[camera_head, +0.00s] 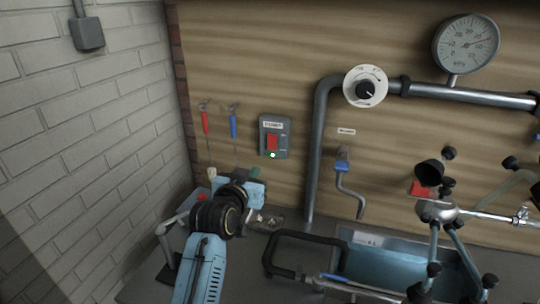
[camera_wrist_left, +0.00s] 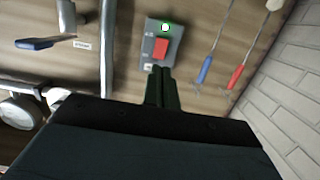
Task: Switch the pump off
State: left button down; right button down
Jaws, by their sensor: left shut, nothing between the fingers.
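The pump switch box (camera_head: 284,146) is a grey plate on the wooden wall with a label on top, a red rocker (camera_head: 272,142) and a lit green lamp (camera_head: 273,155). In the left wrist view the box appears upside down, with the red rocker (camera_wrist_left: 161,48) and the lit lamp (camera_wrist_left: 165,27). My left gripper (camera_head: 257,172) is shut and empty, low in front of the wall, below and left of the box. In the wrist view its fingertips (camera_wrist_left: 161,70) overlap the box's label end; contact cannot be told.
A red tool (camera_head: 205,122) and a blue tool (camera_head: 233,126) hang left of the box. A vertical pipe and a blue-handled tap (camera_head: 342,165) stand right of it. A dial (camera_head: 365,86) and gauge (camera_head: 466,44) are higher. A brick wall (camera_head: 90,130) bounds the left.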

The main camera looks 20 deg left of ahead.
aim_at(273, 150)
pick_arm(q)
jog(key=w, duration=0.4)
jog(key=w+f, duration=0.1)
jog(key=w, duration=0.4)
jog(key=w+f, duration=0.1)
jog(key=w, duration=0.3)
jog(key=shift+w+d+f, duration=0.15)
jog(key=shift+w+d, duration=0.05)
jog(key=shift+w, duration=0.2)
